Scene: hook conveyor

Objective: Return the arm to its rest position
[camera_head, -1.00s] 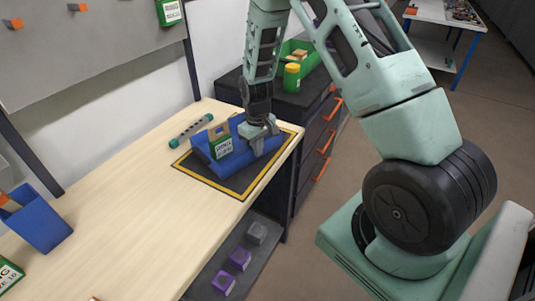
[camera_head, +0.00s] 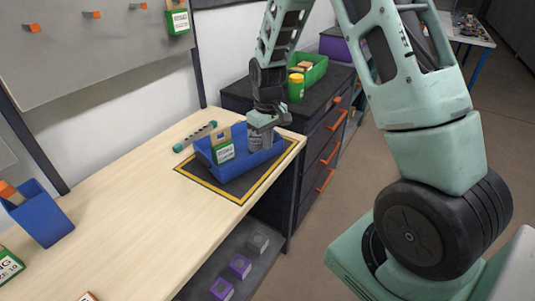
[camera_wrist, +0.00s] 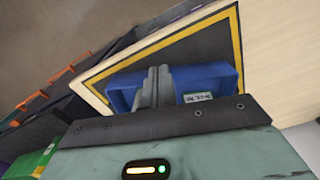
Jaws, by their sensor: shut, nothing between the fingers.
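My arm reaches over the far end of the workbench, with my gripper (camera_head: 261,147) pointing down at the right part of a blue bin (camera_head: 236,170). The grey fingers are shut together with nothing between them. Their tips overlap the bin in the head view, and I cannot tell how far they are inside or above it. The bin holds a box with a green and white label (camera_head: 222,153). In the wrist view the shut fingers (camera_wrist: 157,88) show in front of the blue bin (camera_wrist: 124,92), and the label (camera_wrist: 198,97) is beside them.
The bin stands on a dark mat with a yellow border (camera_head: 240,202). A teal-ended rod (camera_head: 195,137) lies behind it. A black drawer cabinet (camera_head: 318,126) with orange handles adjoins the bench and carries a green bin (camera_head: 312,72) and a yellow-lidded jar (camera_head: 296,88). Purple blocks (camera_head: 240,266) sit below.

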